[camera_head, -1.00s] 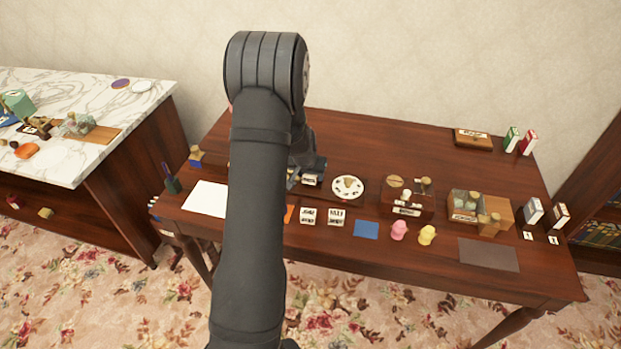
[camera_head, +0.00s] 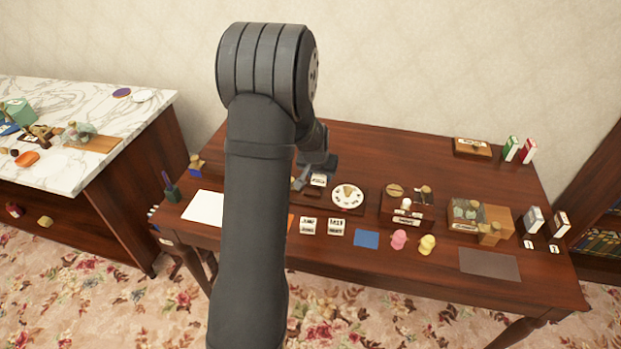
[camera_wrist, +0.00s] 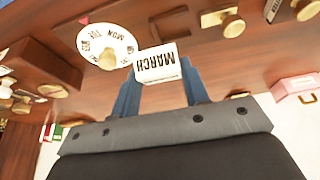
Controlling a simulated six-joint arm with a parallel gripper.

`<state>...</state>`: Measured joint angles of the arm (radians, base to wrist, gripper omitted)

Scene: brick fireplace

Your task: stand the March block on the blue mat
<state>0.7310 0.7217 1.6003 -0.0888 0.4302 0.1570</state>
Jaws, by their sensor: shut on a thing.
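The March block (camera_wrist: 157,63), a white block lettered MARCH, is between the two fingers of my gripper (camera_wrist: 160,88) in the wrist view, which is shut on it. The lettering appears upside down there. In the head view the block (camera_head: 318,180) shows small beside my gripper (camera_head: 313,172), left of the round dial; the arm partly hides this area. I cannot tell how far it is above the wood. The blue mat (camera_head: 366,239) is a bare flat square near the table's front edge, to the right of and nearer than the block.
A round day dial (camera_head: 347,195) stands just right of the block. A wooden box-like stand (camera_head: 407,210) is behind. White paper (camera_head: 203,207) lies at left.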

